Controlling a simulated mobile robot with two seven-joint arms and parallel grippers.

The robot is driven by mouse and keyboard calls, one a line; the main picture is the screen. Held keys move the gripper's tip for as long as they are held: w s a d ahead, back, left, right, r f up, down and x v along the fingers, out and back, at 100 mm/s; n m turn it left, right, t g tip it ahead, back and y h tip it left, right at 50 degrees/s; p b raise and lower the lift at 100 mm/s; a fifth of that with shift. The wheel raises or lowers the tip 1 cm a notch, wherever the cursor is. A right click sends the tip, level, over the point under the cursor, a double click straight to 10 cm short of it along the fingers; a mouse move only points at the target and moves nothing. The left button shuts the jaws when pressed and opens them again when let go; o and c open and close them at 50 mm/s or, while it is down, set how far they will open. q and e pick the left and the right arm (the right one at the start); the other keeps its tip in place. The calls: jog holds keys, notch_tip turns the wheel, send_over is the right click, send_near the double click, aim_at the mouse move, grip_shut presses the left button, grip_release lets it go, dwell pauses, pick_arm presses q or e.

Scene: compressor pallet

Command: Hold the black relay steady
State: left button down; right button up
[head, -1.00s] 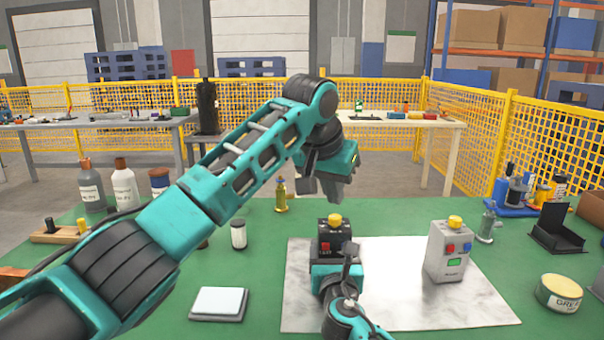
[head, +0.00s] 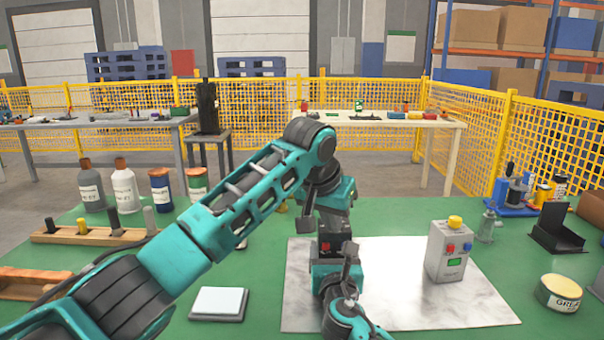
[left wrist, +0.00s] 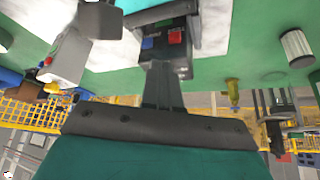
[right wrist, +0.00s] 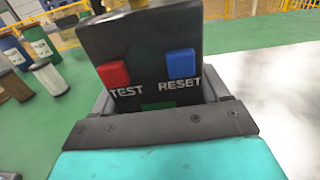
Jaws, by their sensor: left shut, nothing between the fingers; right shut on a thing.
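The black relay (head: 336,242) stands upright on the pale marbled plate (head: 410,305). Its red TEST and blue RESET buttons face me in the right wrist view (right wrist: 140,75). My right gripper (head: 337,262) is shut on the relay's lower part from the near side, with a finger on each flank. My left gripper (head: 325,218) is shut and empty, pointing down at the relay's top. In the left wrist view its fingertips (left wrist: 160,68) are close to the relay (left wrist: 170,42); I cannot tell whether they touch it. The left gripper hides the relay's top in the head view.
A grey box (head: 448,252) with a yellow top button stands right of the relay. A white-topped pad (head: 218,302) lies left of the plate, and a round tin (head: 560,292) lies far right. Bottles and a wooden peg rack (head: 95,236) stand at the left.

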pick_arm(q)
jog(key=shift+w+a, duration=0.2)
jog(key=shift+a, duration=0.05)
dwell(0.3)
jog(key=shift+w+a, duration=0.4)
jog(key=shift+a, duration=0.25)
jog(key=shift+w+a, duration=0.1)
jog(key=shift+w, duration=0.05)
dwell(0.3)
jog(key=shift+a, duration=0.1)
jog(key=shift+s+a+r, duration=0.15)
jog(key=shift+s, duration=0.15)
jog(key=shift+r, duration=2.9)
